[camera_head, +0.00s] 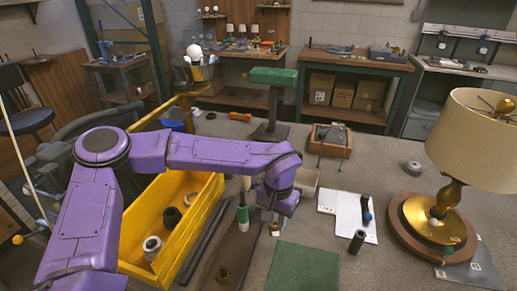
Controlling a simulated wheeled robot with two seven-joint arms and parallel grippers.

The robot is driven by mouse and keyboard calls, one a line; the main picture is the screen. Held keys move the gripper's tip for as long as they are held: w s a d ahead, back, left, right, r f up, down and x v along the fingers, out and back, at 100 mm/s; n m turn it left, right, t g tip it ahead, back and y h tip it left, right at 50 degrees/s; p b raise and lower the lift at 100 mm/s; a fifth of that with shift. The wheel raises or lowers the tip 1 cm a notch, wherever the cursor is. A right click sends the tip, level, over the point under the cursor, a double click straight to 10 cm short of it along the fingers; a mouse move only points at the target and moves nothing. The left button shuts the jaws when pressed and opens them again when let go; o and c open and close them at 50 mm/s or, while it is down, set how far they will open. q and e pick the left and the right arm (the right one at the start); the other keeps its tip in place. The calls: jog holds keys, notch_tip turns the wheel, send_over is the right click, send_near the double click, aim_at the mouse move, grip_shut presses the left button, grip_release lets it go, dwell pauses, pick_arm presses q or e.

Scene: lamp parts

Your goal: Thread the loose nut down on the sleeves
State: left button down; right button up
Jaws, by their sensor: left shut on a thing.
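My left arm is purple and reaches in from the left across the yellow bin. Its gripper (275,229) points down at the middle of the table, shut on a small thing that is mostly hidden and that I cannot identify. I cannot tell which parts are the loose nut and the sleeves. My right gripper is out of view.
A lamp with a cream shade (478,140) and brass stem stands at right. A green-handled tool (243,214) is close left of the gripper. A green mat (305,270), white paper (345,212) and dark cylinder (357,242) lie in front and right. Clear table surrounds the grey ring (412,168).

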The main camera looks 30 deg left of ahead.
pick_arm(q)
jog(key=s+a+r+m+p, duration=0.1)
jog(key=a+r+m+p, duration=0.1)
jog(key=r+m, duration=0.4)
jog(key=s+a+r+m+p, duration=0.1)
jog(key=a+r+m+p, duration=0.2)
jog(key=m, duration=0.9)
jog(key=s+a+r+m+p, duration=0.2)
jog(key=r+m+p, duration=0.3)
jog(key=r+m, duration=0.4)
jog(key=shift+a+r+m, duration=0.2)
jog(key=shift+r+m, duration=0.2)
jog(key=shift+r, duration=0.2)
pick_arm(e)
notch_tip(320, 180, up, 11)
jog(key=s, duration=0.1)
pick_arm(q)
jog(key=shift+f, duration=0.1)
notch_tip(320, 180, down, 5)
jog(key=b, duration=0.3)
jog(key=shift+r, duration=0.2)
jog(key=shift+w+f+b, duration=0.1)
jog(key=shift+f+b, duration=0.05)
jog(key=shift+b, duration=0.2)
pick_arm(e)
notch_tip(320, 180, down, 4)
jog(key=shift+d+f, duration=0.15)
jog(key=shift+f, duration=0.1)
